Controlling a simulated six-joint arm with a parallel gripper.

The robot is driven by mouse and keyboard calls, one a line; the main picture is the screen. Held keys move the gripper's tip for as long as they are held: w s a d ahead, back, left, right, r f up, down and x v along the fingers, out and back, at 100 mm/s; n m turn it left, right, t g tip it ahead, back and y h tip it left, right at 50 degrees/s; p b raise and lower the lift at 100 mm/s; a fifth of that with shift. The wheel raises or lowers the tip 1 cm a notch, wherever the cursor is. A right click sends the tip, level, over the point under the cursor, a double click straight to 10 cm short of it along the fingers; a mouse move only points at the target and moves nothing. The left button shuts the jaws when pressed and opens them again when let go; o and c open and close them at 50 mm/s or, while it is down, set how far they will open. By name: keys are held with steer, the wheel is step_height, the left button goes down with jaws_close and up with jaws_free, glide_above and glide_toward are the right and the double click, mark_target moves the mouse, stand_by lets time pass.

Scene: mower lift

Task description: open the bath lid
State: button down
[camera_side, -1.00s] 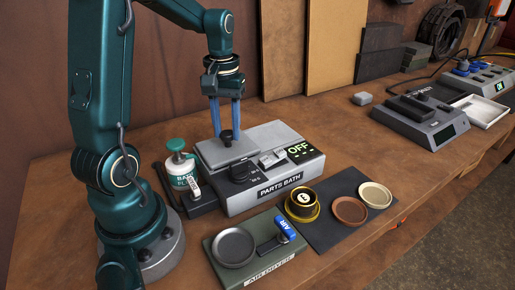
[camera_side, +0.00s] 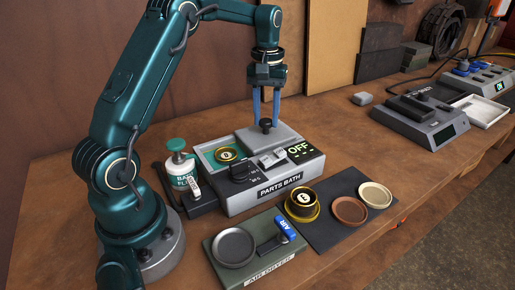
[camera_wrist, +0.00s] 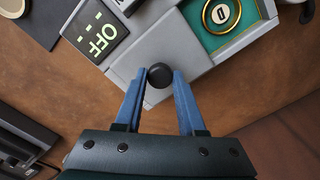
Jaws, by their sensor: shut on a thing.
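The parts bath (camera_side: 262,196) is a grey box with a display reading OFF (camera_side: 301,151). Its flat grey lid (camera_side: 262,142) sits toward the right back of the box, leaving the left part of the basin uncovered. A gold-rimmed part (camera_side: 227,154) lies in the green basin; it also shows in the wrist view (camera_wrist: 221,15). My gripper (camera_side: 265,123) is shut on the lid's black knob (camera_side: 266,126). In the wrist view the blue fingers stand on both sides of the knob (camera_wrist: 159,75).
A bottle (camera_side: 180,168) in a dark holder stands left of the bath. The air dryer (camera_side: 252,255) is in front, and a dark mat (camera_side: 345,200) with a gold cup and two dishes lies to the right front. The bench behind the bath is mostly clear.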

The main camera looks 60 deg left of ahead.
mark_target(268, 120)
steer(key=shift+w, duration=0.25)
steer(key=c, duration=0.5)
jaws_free()
steer(key=shift+r, duration=0.1)
steer(key=shift+r, duration=2.5)
